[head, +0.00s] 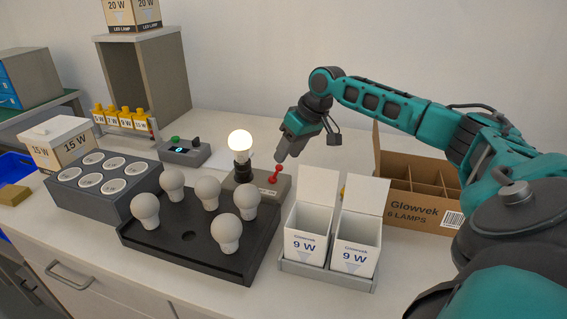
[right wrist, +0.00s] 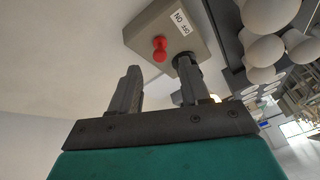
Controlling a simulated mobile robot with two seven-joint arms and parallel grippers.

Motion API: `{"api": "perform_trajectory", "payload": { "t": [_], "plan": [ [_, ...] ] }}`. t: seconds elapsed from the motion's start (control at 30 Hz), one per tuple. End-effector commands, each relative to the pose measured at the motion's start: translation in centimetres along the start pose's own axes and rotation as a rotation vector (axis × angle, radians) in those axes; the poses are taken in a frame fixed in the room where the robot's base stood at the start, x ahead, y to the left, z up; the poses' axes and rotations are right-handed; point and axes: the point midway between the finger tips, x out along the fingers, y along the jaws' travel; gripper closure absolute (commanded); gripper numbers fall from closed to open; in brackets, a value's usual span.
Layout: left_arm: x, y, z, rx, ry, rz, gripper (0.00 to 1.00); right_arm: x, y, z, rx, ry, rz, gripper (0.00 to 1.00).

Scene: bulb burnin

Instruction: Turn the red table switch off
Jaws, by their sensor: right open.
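The red table switch (head: 275,172) is a small red lever on a grey box (head: 256,187) with a lit bulb (head: 240,142) in its socket. In the right wrist view the red lever (right wrist: 160,48) stands on the grey box (right wrist: 168,22) beside a label reading OFF and ON. My right gripper (head: 283,156) is just above and beside the lever. In the right wrist view its two fingers (right wrist: 158,85) are apart with nothing between them, and the lever lies beyond the tips. I cannot tell whether a finger touches it. My left gripper is not in view.
A black tray (head: 188,236) with several unlit bulbs is in front of the switch box. Two open white 9 W boxes (head: 331,246) stand to the right, before a brown carton (head: 414,206). A grey device with a green button (head: 184,151) is behind left.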

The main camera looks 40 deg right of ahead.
Motion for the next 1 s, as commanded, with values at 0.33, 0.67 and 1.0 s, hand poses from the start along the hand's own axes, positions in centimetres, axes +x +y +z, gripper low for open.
{"api": "perform_trajectory", "payload": {
  "t": [0.33,0.67,1.0],
  "plan": [
    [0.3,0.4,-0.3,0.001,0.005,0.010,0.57,3.9,0.0,0.0,-0.001,0.001,0.001,0.54],
    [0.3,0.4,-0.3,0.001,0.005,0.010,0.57,4.0,0.0,0.0,-0.001,0.001,0.001,0.57],
    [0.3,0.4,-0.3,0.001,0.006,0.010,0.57,4.0,0.0,0.0,-0.001,0.001,0.001,0.89]
  ]
}}
